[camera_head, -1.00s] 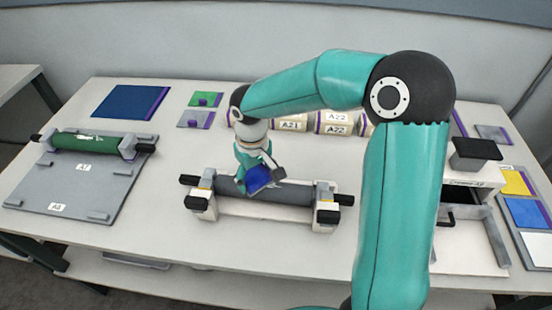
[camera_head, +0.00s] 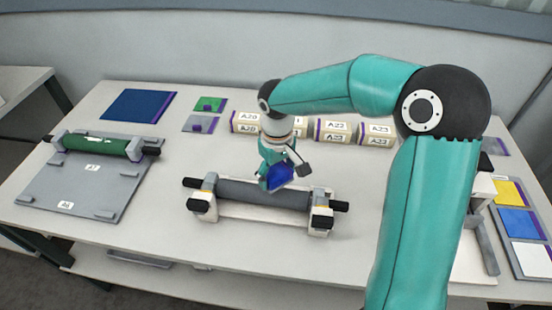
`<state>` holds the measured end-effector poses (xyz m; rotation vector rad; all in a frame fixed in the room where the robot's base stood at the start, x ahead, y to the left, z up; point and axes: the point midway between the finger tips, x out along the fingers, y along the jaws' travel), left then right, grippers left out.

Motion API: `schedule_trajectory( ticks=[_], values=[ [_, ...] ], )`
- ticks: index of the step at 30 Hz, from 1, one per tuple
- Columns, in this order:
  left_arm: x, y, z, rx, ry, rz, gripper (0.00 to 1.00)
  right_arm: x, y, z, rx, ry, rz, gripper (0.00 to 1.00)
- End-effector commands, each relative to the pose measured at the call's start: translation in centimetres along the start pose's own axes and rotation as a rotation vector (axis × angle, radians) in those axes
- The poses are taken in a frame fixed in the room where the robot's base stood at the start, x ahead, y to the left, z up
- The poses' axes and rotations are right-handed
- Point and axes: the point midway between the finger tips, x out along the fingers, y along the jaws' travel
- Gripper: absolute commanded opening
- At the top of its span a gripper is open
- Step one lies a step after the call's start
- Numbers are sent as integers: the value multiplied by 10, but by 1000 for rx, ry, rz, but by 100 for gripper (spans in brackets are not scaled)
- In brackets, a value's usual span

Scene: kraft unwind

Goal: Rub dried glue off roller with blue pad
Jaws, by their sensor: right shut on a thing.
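A dark grey roller (camera_head: 240,191) lies across a white stand (camera_head: 262,213) in the middle of the table. My right gripper (camera_head: 283,166) is shut on a blue pad (camera_head: 281,178). The pad is at the roller's upper side, right of its middle, and covers part of it; I cannot tell whether they touch. A green roller (camera_head: 98,144) with a whitish patch rests at the back of a grey tray (camera_head: 82,188) on the left. No glue is clearly visible on the grey roller. My left gripper is out of view.
A dark blue mat (camera_head: 138,105) and small green (camera_head: 210,104) and grey (camera_head: 201,124) plates lie at the back left. A rack of yellow, blue and white panels (camera_head: 518,222) is at the right.

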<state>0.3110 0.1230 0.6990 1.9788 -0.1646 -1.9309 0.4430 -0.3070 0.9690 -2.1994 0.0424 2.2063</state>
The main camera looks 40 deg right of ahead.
Motion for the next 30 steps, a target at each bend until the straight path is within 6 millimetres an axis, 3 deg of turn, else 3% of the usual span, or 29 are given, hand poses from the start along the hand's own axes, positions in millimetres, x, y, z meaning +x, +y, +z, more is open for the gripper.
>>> schedule_trajectory(
  ticks=[12,30],
  values=[
    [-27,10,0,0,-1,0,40,-38,-2,-2,-4,1,0,41],
    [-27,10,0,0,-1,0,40,-38,-2,-2,-5,1,0,41]
  ],
)
